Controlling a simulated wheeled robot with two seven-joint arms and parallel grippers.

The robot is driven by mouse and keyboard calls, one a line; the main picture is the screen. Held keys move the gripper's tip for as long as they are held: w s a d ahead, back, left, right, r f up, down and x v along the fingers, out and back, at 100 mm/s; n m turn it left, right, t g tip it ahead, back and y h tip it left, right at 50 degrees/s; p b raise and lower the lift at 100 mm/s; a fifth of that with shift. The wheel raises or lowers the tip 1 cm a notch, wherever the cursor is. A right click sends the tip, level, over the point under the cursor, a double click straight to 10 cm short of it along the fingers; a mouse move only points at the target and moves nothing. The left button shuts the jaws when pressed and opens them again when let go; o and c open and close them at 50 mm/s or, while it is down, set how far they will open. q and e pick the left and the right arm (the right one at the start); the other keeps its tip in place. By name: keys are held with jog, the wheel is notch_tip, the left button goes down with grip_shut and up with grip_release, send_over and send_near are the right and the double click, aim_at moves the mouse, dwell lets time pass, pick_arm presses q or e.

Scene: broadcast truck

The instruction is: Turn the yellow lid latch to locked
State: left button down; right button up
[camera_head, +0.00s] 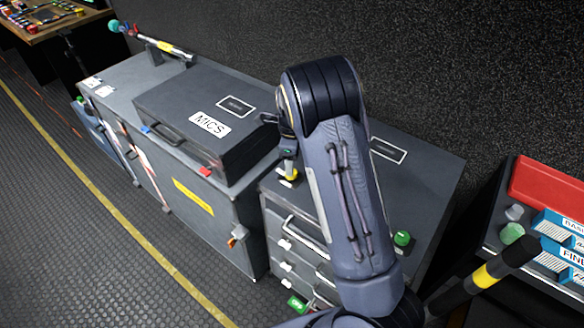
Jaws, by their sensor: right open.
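A small yellow latch (290,175) with a white plate sits near the left end of the grey drawer cabinet, just right of the MICS case (172,114). My right gripper (286,146) points down just above the latch; the frame is too small to tell whether it touches it. The right gripper is open, and I see nothing held in it. My right forearm hides the middle of the cabinet top. The case lid is down, with a blue latch (145,129) and a red latch (205,171) on its front edge. My left gripper is out of view.
The grey drawer cabinet (432,173) has a green knob (402,238) on top. A red bin (546,190) and blue boxes (562,228) stand at the right. A black bar with a yellow band (485,277) juts up there. The floor at the left is clear.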

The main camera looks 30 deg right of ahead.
jog(key=shift+r, duration=1.8)
jog(key=shift+s+r, duration=0.2)
jog(key=shift+s, duration=0.15)
jog(key=s+a+r+n+t+y, duration=0.25)
jog(key=s+r+n, duration=0.25)
jog(key=s+n, duration=0.25)
jog(key=s+a+r+n+t+y, duration=0.1)
jog(key=s+a+r+n+y, duration=0.1)
jog(key=s+a+r+n, duration=0.5)
jog(key=s+a+f+n+t, duration=0.1)
jog(key=s+a+n+t, duration=0.1)
jog(key=s+n, duration=0.8)
jog(key=s, duration=0.4)
jog(key=shift+a+f+h, duration=0.15)
jog(key=shift+f+h, duration=0.15)
jog(key=shift+h, duration=0.05)
